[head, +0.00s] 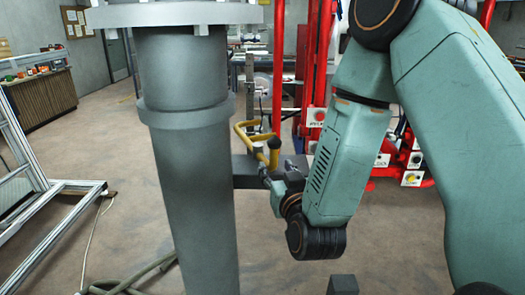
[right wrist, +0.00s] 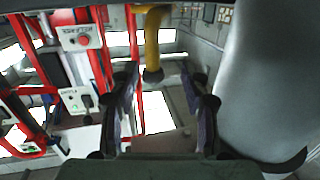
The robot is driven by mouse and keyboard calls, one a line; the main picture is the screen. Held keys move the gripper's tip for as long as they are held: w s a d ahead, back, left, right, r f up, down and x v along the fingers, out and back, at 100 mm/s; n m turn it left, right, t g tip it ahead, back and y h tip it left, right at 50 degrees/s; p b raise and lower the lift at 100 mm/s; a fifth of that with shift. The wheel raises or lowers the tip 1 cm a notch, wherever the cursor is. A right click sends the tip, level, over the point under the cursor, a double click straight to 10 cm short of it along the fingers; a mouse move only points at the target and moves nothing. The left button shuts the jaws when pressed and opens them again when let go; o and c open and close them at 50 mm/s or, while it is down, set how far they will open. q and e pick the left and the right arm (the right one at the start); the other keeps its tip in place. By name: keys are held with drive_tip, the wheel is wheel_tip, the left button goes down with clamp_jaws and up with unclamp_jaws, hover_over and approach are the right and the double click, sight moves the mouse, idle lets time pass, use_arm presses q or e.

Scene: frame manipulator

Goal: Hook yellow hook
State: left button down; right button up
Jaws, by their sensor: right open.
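The yellow hook (head: 273,153) is a bent yellow bar with a dark end, beside the grey column in the head view. It also shows at the top of the right wrist view (right wrist: 152,38), pointing down toward the gap between my fingers. My right gripper (head: 268,172) is close to the hook, just below it in the head view. In the right wrist view my right gripper (right wrist: 160,76) is open, its two fingers apart with the hook's dark end in line between their tips. I cannot tell if they touch it. My left gripper is not in view.
A thick grey column (head: 187,180) stands just left of the hook, with a grey bracket (head: 244,170) at its side. A red frame with switch boxes (head: 411,179) stands behind my right arm. An aluminium frame (head: 50,190) and a hose (head: 130,280) lie to the left.

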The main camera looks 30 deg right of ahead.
sight(277, 152)
drive_tip(key=shift+w+d+r+p, duration=0.25)
drive_tip(key=shift+w+d+r, duration=0.1)
drive_tip(key=shift+w+d, duration=0.25)
drive_tip(key=shift+w+d+r+p, duration=0.2)
drive_tip(key=shift+w+d+r, duration=0.15)
drive_tip(key=shift+w+d, duration=0.25)
drive_tip(key=x, duration=0.4)
drive_tip(key=shift+w+a+p, duration=0.25)
drive_tip(key=shift+a+p, duration=0.1)
drive_tip(key=shift+p, duration=0.05)
drive_tip(key=shift+d, duration=0.45)
drive_tip(key=shift+w+a, duration=0.3)
drive_tip(key=c, duration=0.4)
drive_tip(key=shift+s, duration=0.15)
drive_tip(key=shift+c, duration=1.3)
drive_tip(key=shift+d, duration=0.25)
drive_tip(key=c, duration=0.3)
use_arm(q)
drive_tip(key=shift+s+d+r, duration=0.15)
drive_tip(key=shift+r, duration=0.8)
use_arm(e)
clamp_jaws()
